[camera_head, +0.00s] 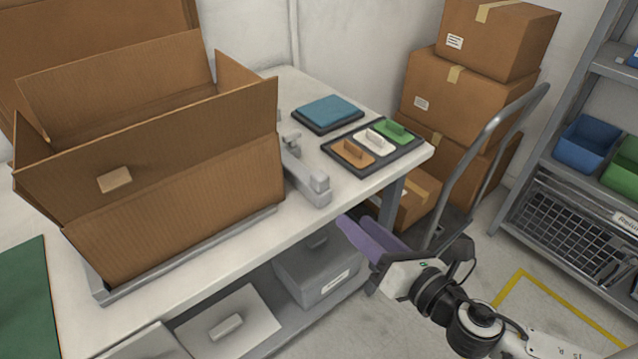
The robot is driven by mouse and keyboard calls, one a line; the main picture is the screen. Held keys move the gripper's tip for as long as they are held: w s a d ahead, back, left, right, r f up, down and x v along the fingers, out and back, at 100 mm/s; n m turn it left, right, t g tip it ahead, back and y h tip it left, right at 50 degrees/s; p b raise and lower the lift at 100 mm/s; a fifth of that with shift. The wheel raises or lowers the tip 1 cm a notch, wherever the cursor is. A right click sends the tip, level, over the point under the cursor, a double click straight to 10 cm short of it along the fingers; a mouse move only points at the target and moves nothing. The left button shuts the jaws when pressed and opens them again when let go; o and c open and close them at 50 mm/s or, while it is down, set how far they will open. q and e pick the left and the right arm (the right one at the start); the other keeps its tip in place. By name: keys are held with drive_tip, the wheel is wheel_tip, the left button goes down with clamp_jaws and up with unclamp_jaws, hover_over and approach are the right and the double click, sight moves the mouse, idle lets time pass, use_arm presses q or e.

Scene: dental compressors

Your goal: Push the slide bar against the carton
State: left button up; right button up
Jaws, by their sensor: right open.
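The open cardboard carton (180,195) stands on the white table at the left, its flaps up. A grey slide bar (309,175) lies just right of the carton, running back along its right side; I cannot tell whether it touches the carton. My right gripper (350,228), with purple fingers, is open and empty beyond the table's front right edge, in front of and to the right of the bar's near end. My left gripper is not in view.
A dark tray with coloured handled blocks (374,141) and a blue pad (328,112) sit right of the bar. A grey frame edge (185,257) runs along the carton's front. Stacked boxes (468,85) on a hand truck and a shelf rack (560,220) stand at right.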

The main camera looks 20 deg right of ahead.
sight(324, 182)
drive_tip(key=w+a+r+n, duration=0.1)
drive_tip(key=n, duration=0.1)
drive_tip(key=w+r+n+y, duration=0.1)
drive_tip(key=w+r+n, duration=0.1)
drive_tip(key=n, duration=0.1)
drive_tip(key=w+a+r+n+t+y+p, duration=0.1)
drive_tip(key=w+r+n, duration=0.1)
drive_tip(key=shift+a+r+n, duration=0.15)
drive_tip(key=shift+a+n, duration=0.15)
drive_tip(key=shift+a, duration=0.05)
drive_tip(key=x, duration=0.5)
drive_tip(key=shift+w+a+f+p, duration=0.15)
drive_tip(key=shift+w+f+p, duration=0.05)
drive_tip(key=shift+p, duration=0.15)
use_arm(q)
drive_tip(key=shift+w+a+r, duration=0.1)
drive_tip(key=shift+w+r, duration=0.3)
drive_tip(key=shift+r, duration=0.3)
use_arm(e)
drive_tip(key=shift+c, duration=0.2)
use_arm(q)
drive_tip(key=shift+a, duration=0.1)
use_arm(e)
clamp_jaws()
